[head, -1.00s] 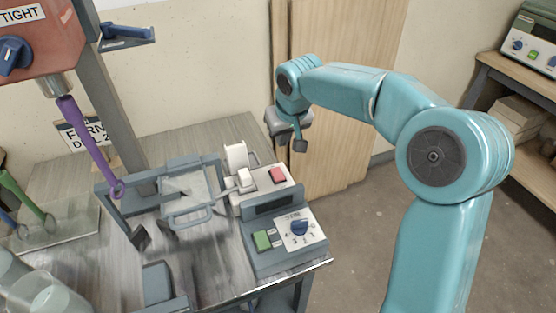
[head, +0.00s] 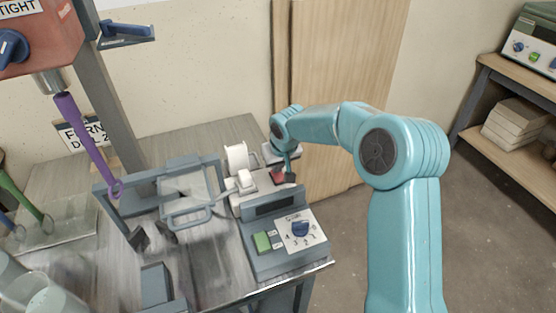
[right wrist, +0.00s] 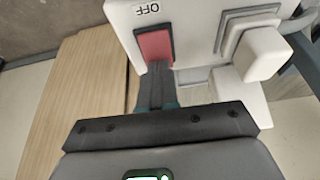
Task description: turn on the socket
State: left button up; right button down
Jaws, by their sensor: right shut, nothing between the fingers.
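The socket (head: 262,189) is a white box on the workbench, with a white plug (head: 245,179) in it and a red rocker switch (head: 277,176). In the right wrist view the red switch (right wrist: 155,46) sits on the white socket face (right wrist: 190,35), beside an upside-down label reading OFF. My right gripper (head: 290,178) is shut and empty, pointing down at the switch's right edge. In the right wrist view its closed fingers (right wrist: 157,82) reach the switch's near edge; I cannot tell whether they touch. The left gripper is not in view.
A grey control box (head: 270,257) with a green button and blue dial stands in front of the socket. A mixer with a purple shaft (head: 90,145) and a grey frame (head: 130,190) are to the left. Open floor (head: 470,240) lies right of the bench.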

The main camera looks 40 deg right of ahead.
jog(key=shift+w+r+g+p, duration=0.1)
jog(key=shift+r+g+p, duration=0.15)
jog(key=shift+p, duration=0.85)
jog(key=shift+w+f+g, duration=0.1)
jog(key=shift+f+g, duration=0.15)
jog(key=shift+f, duration=0.15)
jog(key=shift+w+d+f, duration=0.1)
jog(key=shift+f, duration=0.1)
jog(key=shift+s, duration=0.2)
jog(key=shift+s+f+b, duration=0.15)
jog(key=shift+s+b, duration=0.05)
jog(key=shift+b, duration=0.1)
jog(key=shift+s+a+b, duration=0.25)
jog(key=shift+s+b, duration=0.05)
jog(key=shift+s, duration=0.25)
